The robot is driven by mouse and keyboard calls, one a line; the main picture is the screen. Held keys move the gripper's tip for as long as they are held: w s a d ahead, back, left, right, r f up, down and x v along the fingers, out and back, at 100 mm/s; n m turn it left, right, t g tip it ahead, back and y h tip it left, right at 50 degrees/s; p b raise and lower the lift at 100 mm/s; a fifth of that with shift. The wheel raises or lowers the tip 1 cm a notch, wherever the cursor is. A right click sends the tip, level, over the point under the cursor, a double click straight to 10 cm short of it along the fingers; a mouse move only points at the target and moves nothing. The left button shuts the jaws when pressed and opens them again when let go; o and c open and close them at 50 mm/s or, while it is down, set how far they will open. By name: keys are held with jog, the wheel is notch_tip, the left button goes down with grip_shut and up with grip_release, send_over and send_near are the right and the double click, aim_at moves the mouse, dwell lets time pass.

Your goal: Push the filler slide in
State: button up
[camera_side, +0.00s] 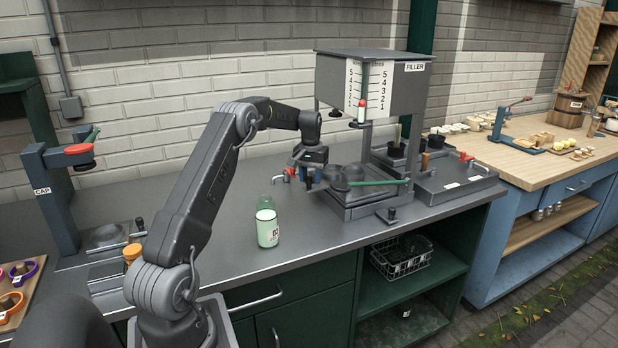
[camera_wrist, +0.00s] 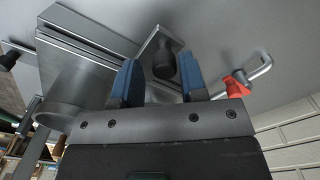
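The filler (camera_side: 405,90) is a grey machine with a numbered scale and a hopper on a post. Its grey base (camera_side: 350,207) carries round dark cups and a green lever (camera_side: 378,183). My gripper (camera_side: 309,184) is low at the base's left end, fingers down. In the wrist view its two blue fingers (camera_wrist: 159,66) are apart. A dark knob (camera_wrist: 164,63) on a small grey plate shows between them, seemingly the slide's knob; I cannot tell whether the fingers touch it. The slide (camera_wrist: 85,32) runs off to the upper left there and is largely hidden by my gripper in the side view.
A red clamp with a bent metal handle (camera_side: 289,173) sits close behind my gripper. A pale green labelled bottle (camera_side: 267,228) stands in front on the counter. A cap station (camera_side: 70,190) is at the left. The counter between is clear.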

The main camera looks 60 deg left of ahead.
jog(key=shift+o, duration=0.7)
jog(key=shift+s, duration=0.1)
notch_tip(320, 180, up, 14)
jog(key=shift+f, duration=0.1)
